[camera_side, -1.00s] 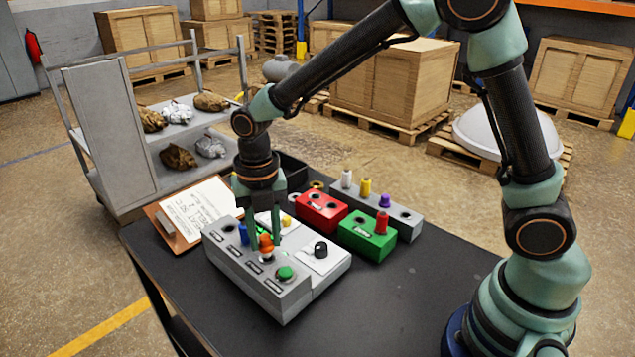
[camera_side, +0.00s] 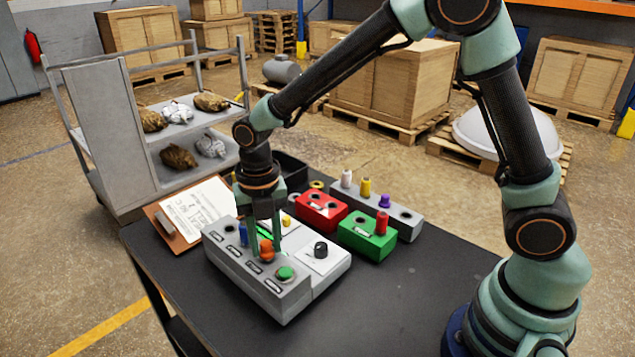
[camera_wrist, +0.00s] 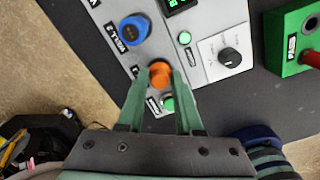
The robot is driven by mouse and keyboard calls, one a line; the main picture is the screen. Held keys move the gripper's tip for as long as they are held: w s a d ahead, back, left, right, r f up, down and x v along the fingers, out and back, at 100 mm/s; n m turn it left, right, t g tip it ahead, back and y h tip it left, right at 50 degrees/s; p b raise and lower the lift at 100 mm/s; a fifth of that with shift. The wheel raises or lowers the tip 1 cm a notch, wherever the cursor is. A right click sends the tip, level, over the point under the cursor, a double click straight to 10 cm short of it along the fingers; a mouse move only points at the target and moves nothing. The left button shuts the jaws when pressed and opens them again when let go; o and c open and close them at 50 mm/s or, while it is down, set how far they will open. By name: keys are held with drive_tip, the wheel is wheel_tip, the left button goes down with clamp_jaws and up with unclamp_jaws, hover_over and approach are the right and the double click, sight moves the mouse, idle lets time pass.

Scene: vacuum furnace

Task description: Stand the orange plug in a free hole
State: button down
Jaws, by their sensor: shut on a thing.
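The orange plug (camera_side: 267,251) is between the fingers of my gripper (camera_side: 267,247), which is shut on it. The wrist view shows the orange plug (camera_wrist: 160,74) between the two green fingertips (camera_wrist: 164,80). It is over the grey panel box (camera_side: 246,281), in the row between the blue plug (camera_side: 243,236) and the green button (camera_side: 285,273). The plug looks upright, low at the box top. Its lower end is hidden, so I cannot tell how deep it sits. An empty dark hole (camera_side: 227,229) shows at the row's far left end.
A red block (camera_side: 320,211) and a green block (camera_side: 366,238) with a red plug (camera_side: 381,222) stand to the right. Behind them a grey rack (camera_side: 410,229) holds white, yellow and purple plugs. A clipboard (camera_side: 197,208) lies left. The front right table is clear.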

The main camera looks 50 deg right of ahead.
drive_tip(key=shift+f, duration=0.4)
idle(0.3)
drive_tip(key=c, duration=0.5)
unclamp_jaws()
drive_tip(key=o, duration=0.4)
drive_tip(key=shift+r, duration=2.55)
